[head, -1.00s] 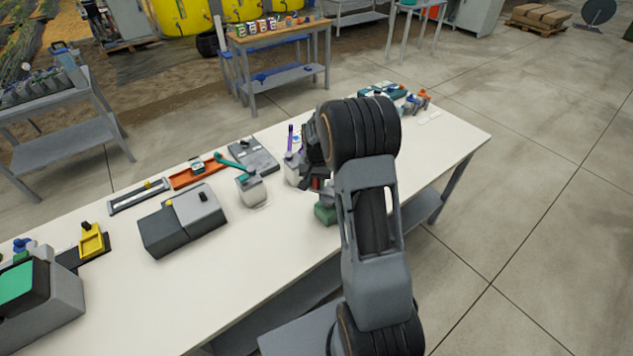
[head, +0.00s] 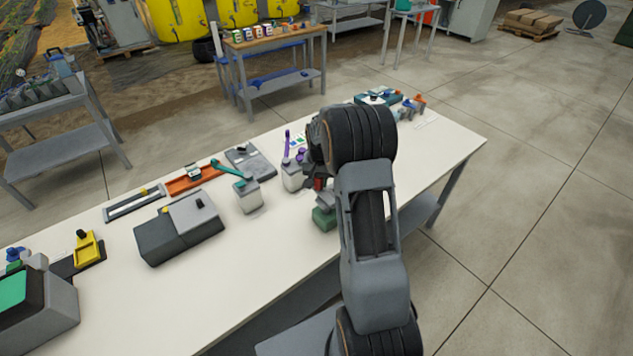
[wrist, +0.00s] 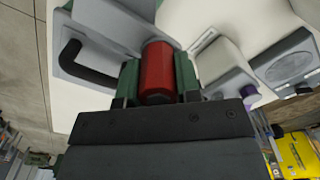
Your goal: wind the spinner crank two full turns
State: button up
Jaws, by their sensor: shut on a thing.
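The spinner crank's handle is a red cylinder (wrist: 158,68), held between the two fingers of my gripper (wrist: 158,88) in the wrist view. The gripper is shut on it. In the head view a bit of red (head: 318,184) shows below my gripper (head: 316,178), above a green base (head: 324,218) near the table's front edge. Grey parts show above that base. My arm and gripper hide most of the crank there, so its turn angle cannot be told.
On the table (head: 284,235), a white box with purple parts (head: 292,178) stands just left of my gripper. A white box with a teal lever (head: 247,196) stands farther left. In the wrist view a black bent rod (wrist: 85,62) lies left of the red handle.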

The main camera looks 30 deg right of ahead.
jog(key=shift+o, duration=0.2)
jog(key=shift+s+d+f, duration=0.1)
jog(key=shift+s+d, duration=0.05)
jog(key=shift+d, duration=0.75)
jog(key=shift+s+f, duration=0.1)
jog(key=shift+s, duration=0.1)
jog(key=shift+s+d, duration=0.65)
jog(key=shift+d, duration=0.05)
jog(key=shift+c, duration=0.2)
